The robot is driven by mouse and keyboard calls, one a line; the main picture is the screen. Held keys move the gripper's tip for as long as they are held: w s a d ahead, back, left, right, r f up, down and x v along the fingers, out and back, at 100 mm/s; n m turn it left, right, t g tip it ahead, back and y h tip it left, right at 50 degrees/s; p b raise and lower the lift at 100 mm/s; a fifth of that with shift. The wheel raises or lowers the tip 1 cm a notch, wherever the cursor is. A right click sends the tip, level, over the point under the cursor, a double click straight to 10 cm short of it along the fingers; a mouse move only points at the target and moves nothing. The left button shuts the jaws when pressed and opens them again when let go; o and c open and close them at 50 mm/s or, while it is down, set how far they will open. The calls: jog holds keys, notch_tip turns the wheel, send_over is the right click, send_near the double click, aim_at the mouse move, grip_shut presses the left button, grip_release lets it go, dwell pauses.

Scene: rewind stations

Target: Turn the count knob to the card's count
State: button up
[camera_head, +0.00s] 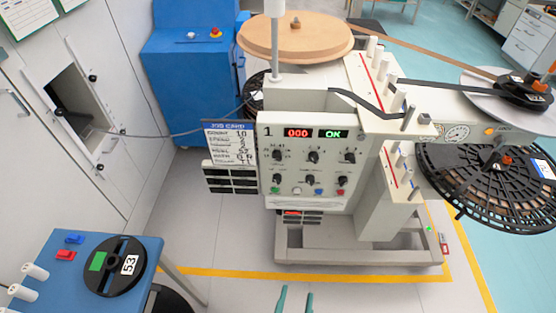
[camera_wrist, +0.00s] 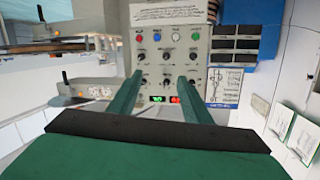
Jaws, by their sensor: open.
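The control panel (camera_head: 300,140) is on the front of the machine numbered 1. It carries two rows of black knobs (camera_head: 314,157), and their labels are too small to read, so I cannot tell which is the count knob. A red display (camera_head: 298,133) reads 000 and a green one (camera_head: 333,134) reads OK. The job card (camera_head: 230,145) hangs left of the panel; its handwritten values are not clearly legible. My gripper (camera_head: 295,301) is open and empty, low in front of the machine. In the wrist view the panel (camera_wrist: 168,45) appears upside down beyond my gripper (camera_wrist: 160,76), apart from it.
Coloured buttons (camera_head: 297,191) line the panel's lower edge. A blue table (camera_head: 65,285) with a black reel (camera_head: 115,265) marked 53 stands at lower left. Large reels (camera_head: 490,180) jut out at right. A blue cabinet (camera_head: 185,90) stands behind. The floor before the machine is clear.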

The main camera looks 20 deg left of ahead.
jog(key=w+a+r+y, duration=0.2)
jog(key=w+a, duration=0.3)
jog(key=w, duration=0.7)
jog(key=m+t+y, duration=0.1)
jog(key=m+y, duration=0.1)
send_near(277, 159)
jog(key=x, duration=0.9)
jog(key=shift+f, duration=0.1)
jog(key=c, duration=1)
jog(key=shift+c, duration=0.2)
